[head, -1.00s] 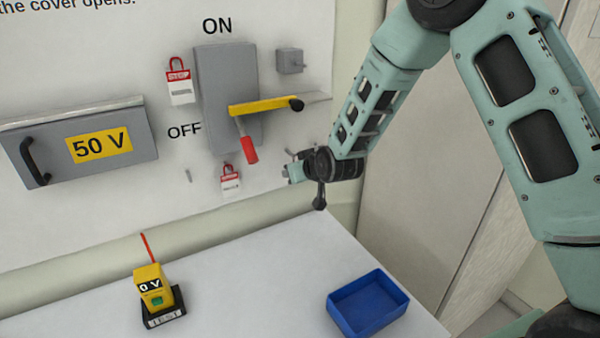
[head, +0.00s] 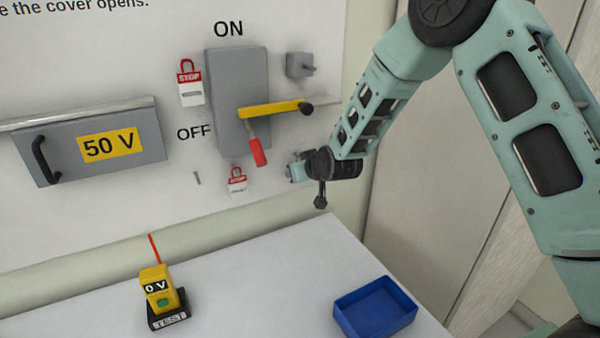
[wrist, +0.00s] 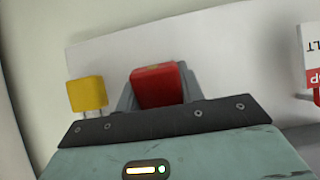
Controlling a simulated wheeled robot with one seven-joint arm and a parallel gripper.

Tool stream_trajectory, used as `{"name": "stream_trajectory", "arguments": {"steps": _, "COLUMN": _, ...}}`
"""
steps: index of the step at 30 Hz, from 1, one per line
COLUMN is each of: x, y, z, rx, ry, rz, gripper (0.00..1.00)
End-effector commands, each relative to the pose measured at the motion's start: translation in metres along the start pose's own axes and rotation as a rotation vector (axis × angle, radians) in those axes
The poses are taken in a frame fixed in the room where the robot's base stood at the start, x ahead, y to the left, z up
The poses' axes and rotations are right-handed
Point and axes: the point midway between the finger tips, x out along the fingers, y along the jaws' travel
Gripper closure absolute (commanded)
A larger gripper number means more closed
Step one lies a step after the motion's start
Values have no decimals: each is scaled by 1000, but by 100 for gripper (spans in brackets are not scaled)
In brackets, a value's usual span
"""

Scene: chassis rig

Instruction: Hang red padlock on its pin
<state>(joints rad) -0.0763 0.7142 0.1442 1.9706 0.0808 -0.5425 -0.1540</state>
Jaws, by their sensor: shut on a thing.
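My gripper (head: 293,171) is close to the wall panel, right of the lower red-and-white padlock in the head view. In the wrist view my gripper (wrist: 158,92) is shut on a red block, which looks like the body of the red padlock (wrist: 155,86). Its shackle is hidden there. In the head view the held padlock cannot be made out. A small bare pin (head: 197,178) sticks out of the panel below the OFF label. I cannot tell whether it is the red padlock's pin.
Red-and-white padlocks hang at upper left (head: 190,84) and below (head: 237,182) the grey switch box (head: 232,100) with its yellow lever (head: 270,110). A blue bin (head: 376,307) and yellow tester (head: 160,290) stand on the table.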

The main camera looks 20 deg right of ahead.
Motion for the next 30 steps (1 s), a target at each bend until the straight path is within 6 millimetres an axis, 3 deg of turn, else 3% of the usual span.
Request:
{"name": "stream_trajectory", "arguments": {"steps": 10, "x": 0, "y": 0, "z": 0, "rx": 0, "ry": 1, "rz": 0, "gripper": 87}}
{"name": "stream_trajectory", "arguments": {"steps": 11, "x": 0, "y": 0, "z": 0, "rx": 0, "ry": 1, "rz": 0, "gripper": 54}}
{"name": "stream_trajectory", "arguments": {"steps": 13, "x": 0, "y": 0, "z": 0, "rx": 0, "ry": 1, "rz": 0, "gripper": 37}}
{"name": "stream_trajectory", "arguments": {"steps": 23, "x": -2, "y": 0, "z": 0, "rx": 0, "ry": 0, "rz": 0, "gripper": 37}}
{"name": "stream_trajectory", "arguments": {"steps": 30, "x": -29, "y": 0, "z": 1, "rx": -1, "ry": 3, "rz": 0, "gripper": 37}}
